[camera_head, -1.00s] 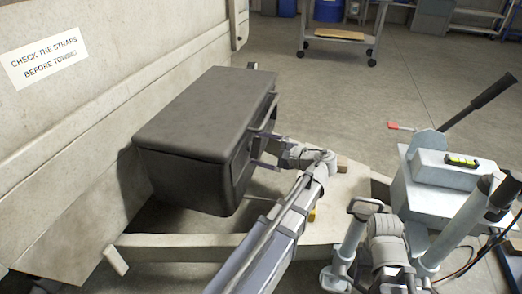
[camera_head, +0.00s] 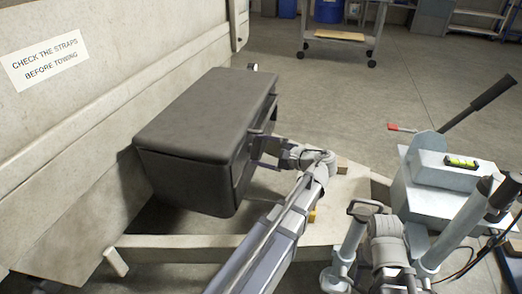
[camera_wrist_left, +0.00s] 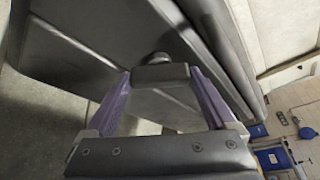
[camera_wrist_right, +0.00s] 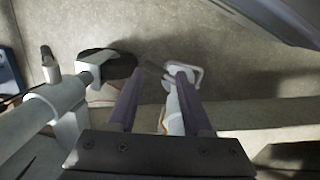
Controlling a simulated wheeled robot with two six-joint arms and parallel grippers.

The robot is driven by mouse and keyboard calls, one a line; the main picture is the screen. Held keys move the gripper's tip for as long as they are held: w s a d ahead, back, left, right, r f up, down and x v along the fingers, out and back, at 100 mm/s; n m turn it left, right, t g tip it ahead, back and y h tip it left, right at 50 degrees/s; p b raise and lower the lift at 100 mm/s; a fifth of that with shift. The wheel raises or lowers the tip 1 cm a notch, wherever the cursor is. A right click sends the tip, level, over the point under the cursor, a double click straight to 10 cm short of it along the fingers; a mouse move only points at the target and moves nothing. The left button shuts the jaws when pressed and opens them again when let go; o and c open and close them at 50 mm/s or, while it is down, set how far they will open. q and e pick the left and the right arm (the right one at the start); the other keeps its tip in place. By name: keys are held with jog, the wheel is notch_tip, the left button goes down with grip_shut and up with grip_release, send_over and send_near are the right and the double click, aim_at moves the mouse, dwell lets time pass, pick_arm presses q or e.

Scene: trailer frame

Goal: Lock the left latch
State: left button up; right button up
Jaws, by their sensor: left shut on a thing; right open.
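The dark toolbox (camera_head: 205,115) sits on the trailer frame beside the pale wall, its lid down. My left gripper (camera_head: 258,150) is at its front face. In the left wrist view my left gripper (camera_wrist_left: 158,90) is shut on a dark block-like latch part (camera_wrist_left: 160,74), with a finger on each side. I cannot tell from the pictures whether this is the left latch or whether it is locked. A dark bar (camera_head: 265,124) shows just above the gripper on the front face. My right gripper (camera_wrist_right: 158,80) is open and empty, low at the right, away from the toolbox.
The pale frame beam (camera_head: 185,242) crosses in front of the toolbox. A white coupling unit with a spirit level (camera_head: 462,162) and a black-gripped lever (camera_head: 480,102) stand at the right. A wheeled cart (camera_head: 340,35) is far back. The floor between is clear.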

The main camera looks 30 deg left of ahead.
pick_arm(q)
jog(key=shift+w+m+g+h+p, duration=0.1)
jog(key=shift+m+g+h+p, duration=0.7)
jog(key=shift+m, duration=1)
jog(key=shift+w+m+g+h+p, duration=0.1)
jog(key=shift+m+g+h+p, duration=0.3)
jog(key=shift+m+g+p, duration=0.85)
jog(key=shift+m+g+b, duration=0.25)
jog(key=shift+m+b, duration=0.15)
jog(key=shift+m, duration=0.25)
jog(key=o, duration=1.1)
jog(key=shift+c, duration=0.2)
jog(key=shift+r, duration=0.1)
